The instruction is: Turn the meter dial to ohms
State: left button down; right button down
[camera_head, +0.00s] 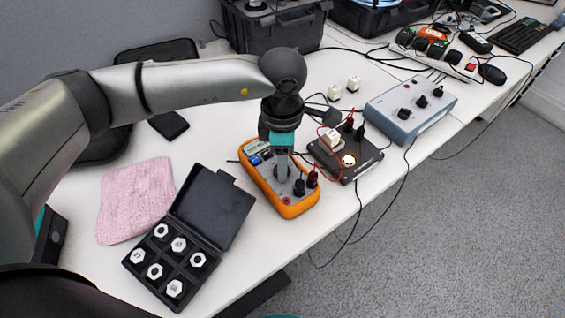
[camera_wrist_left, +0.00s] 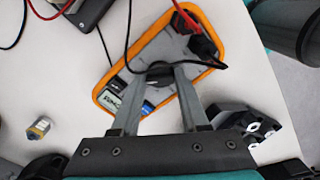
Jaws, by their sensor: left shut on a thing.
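The orange-rimmed multimeter (camera_head: 295,208) lies face up on the white table in the middle of the head view. It also fills the centre of the left wrist view (camera_wrist_left: 218,57). My left gripper (camera_head: 282,174) reaches straight down onto the meter's face. In the left wrist view its two fingers (camera_wrist_left: 160,84) are shut on the dark round dial (camera_wrist_left: 159,71). The dial's pointer setting is hidden or too small to read. Red and black plugs (camera_head: 306,181) sit in the sockets at the meter's near end. My right gripper is not in view.
An open black case (camera_head: 228,213) of white hex pieces lies left of the meter, by a pink cloth (camera_head: 136,198). A black device (camera_head: 366,161) with leads and a blue-grey box (camera_head: 412,107) stand to the right. The table's front edge is close.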

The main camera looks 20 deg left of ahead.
pick_arm(q)
jog(key=shift+m, duration=0.3)
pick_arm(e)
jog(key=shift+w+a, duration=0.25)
pick_arm(q)
jog(key=shift+c, duration=2.1)
grip_release()
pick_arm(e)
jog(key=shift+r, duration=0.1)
pick_arm(q)
jog(key=shift+r, duration=0.25)
notch_tip(320, 180, up, 5)
jog(key=shift+r+p, duration=0.1)
jog(key=shift+p, duration=0.55)
notch_tip(320, 180, up, 10)
jog(key=p, duration=0.2)
jog(key=shift+f, duration=0.2)
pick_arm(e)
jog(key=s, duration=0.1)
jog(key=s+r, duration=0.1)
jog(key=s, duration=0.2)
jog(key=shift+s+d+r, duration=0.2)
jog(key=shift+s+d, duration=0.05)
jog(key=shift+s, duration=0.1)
